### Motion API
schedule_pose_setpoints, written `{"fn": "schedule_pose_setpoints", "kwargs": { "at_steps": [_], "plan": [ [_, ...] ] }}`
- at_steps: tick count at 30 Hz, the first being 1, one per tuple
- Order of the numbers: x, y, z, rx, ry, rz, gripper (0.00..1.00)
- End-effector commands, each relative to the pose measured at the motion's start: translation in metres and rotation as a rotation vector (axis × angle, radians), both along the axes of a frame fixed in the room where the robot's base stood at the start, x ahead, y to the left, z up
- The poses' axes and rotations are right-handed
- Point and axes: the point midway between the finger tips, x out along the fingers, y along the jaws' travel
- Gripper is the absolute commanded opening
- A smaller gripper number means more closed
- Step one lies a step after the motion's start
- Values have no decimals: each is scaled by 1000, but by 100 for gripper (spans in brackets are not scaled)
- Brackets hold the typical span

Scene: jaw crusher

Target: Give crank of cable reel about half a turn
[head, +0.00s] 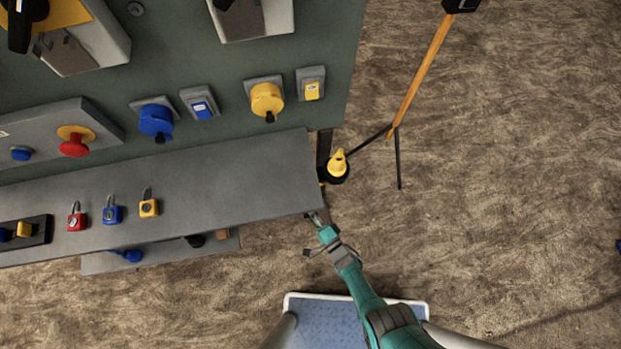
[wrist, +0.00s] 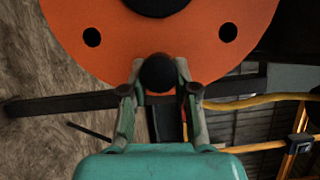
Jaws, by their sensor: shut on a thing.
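The cable reel shows in the wrist view as a large orange disc (wrist: 95,22) with round dark holes and a black hub (wrist: 157,5) at the top edge. The crank's round black knob (wrist: 157,73) is at the disc's lower rim. My gripper (wrist: 160,70) is shut on this knob, one finger on each side. In the head view my gripper (head: 318,217) is at the right end of the grey shelf. The reel cannot be made out clearly there; the shelf and my arm hide most of that spot.
A grey shelf (head: 250,185) with several padlocks juts out beside my gripper. A yellow-and-black object (head: 338,165) is close behind it. An orange pole on a black stand (head: 418,75) is farther right. A yellow cable (wrist: 255,101) runs right in the wrist view. Floor at right is open.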

Motion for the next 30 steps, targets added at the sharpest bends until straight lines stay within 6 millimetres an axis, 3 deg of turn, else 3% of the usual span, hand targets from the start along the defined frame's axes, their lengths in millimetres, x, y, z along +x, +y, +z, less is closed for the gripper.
{"fn": "schedule_pose_setpoints", "kwargs": {
  "at_steps": [4, 5, 7, 23, 30],
  "plan": [
    [-1, 2, 1, -2, -3, 8, 0],
    [-1, 2, 1, -2, -3, 8, 36],
    [0, 2, 1, -1, -3, 6, 54],
    [-3, -3, 0, -1, -1, 0, 54],
    [-26, -21, -1, -1, 0, -2, 54]
  ]
}}
